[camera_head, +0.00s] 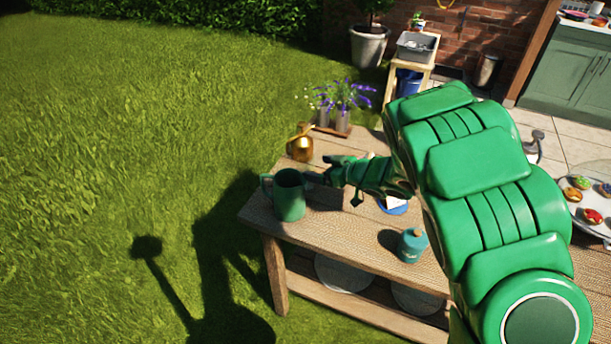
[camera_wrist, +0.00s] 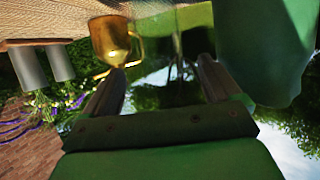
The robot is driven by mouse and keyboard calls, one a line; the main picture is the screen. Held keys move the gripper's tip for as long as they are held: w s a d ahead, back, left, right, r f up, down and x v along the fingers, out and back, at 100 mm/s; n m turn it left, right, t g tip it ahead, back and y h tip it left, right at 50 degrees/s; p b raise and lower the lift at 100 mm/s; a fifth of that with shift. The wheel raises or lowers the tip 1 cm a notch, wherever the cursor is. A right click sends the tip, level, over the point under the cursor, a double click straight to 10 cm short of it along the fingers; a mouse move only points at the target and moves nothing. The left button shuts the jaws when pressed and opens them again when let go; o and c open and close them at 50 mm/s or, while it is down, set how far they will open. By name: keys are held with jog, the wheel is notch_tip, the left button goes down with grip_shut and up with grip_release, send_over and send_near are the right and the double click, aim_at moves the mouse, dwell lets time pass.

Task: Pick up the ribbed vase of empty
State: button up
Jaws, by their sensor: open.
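A clear, glass-like vessel (camera_wrist: 176,42) shows faintly between my fingers in the wrist view, which looks upside down. It may be the ribbed vase, but I cannot make out ribs or its full outline. In the head view I cannot pick it out. My gripper (camera_head: 321,170) is open over the far left part of the table, just right of a green jug (camera_head: 289,196). In the wrist view its two fingers (camera_wrist: 162,66) stand apart, one on each side of the clear vessel. I cannot tell whether they touch it.
The green jug (camera_wrist: 265,45) is close at right in the wrist view. A teal bottle (camera_head: 412,246) stands at the table's (camera_head: 330,233) front.

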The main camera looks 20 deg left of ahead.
jog(key=shift+x, duration=3.2)
jog(key=shift+s+f, duration=0.1)
jog(key=shift+s, duration=0.05)
jog(key=c, duration=1.2)
jog(key=shift+o, duration=0.2)
